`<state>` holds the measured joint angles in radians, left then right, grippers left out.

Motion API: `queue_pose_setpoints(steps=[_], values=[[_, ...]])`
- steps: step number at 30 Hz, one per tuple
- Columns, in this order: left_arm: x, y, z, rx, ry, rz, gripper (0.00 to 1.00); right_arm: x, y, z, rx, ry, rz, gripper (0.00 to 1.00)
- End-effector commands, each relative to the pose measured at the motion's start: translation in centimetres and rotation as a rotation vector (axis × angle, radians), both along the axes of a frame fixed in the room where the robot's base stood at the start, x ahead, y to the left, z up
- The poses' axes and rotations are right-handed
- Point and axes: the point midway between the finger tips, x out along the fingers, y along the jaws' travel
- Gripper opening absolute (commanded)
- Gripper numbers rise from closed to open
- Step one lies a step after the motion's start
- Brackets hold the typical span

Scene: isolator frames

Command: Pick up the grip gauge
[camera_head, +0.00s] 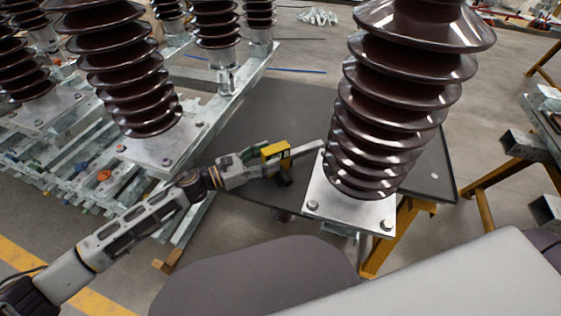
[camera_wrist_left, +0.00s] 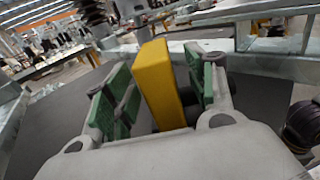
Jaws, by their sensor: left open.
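The grip gauge (camera_head: 276,150) is a yellow block at the dark table, left of the large brown insulator. My left gripper (camera_head: 264,161) is right at it, with its arm reaching in from the left. In the left wrist view, the yellow gauge (camera_wrist_left: 160,83) stands between the green finger pads of my left gripper (camera_wrist_left: 157,88). The jaws are open, with a visible gap on the left side of the gauge. The right side is closer, and I cannot tell whether that pad touches. The gauge's lower end is hidden by the gripper body. My right gripper is not in view.
A large ribbed brown insulator (camera_head: 393,110) on a metal plate (camera_head: 345,208) stands just right of the gauge. More insulators (camera_head: 130,75) stand on steel frames at the left. The dark table (camera_head: 265,110) is bare behind the gauge. Yellow trestle legs (camera_head: 385,238) show below.

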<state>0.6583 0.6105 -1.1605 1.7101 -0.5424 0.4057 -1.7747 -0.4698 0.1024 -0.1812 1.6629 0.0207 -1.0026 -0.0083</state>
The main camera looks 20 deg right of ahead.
Motion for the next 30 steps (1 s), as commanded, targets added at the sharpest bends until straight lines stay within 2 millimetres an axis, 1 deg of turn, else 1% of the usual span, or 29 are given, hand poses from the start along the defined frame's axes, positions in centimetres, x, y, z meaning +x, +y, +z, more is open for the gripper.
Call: queue_pose_setpoints(steps=[9, 13, 17, 30], values=[[0.7, -3.1, 0.3, -0.001, -0.002, -0.002, 0.55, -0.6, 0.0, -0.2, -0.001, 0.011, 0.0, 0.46], [1.0, -3.9, 0.3, -0.001, -0.002, -0.001, 0.55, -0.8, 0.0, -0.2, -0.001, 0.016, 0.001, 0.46], [1.0, -4.3, 0.2, 0.0, -0.001, -0.001, 0.55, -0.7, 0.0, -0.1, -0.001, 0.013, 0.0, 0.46], [1.0, -4.3, 0.2, 0.0, -0.001, -0.001, 0.55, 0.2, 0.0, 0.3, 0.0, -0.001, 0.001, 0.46]])
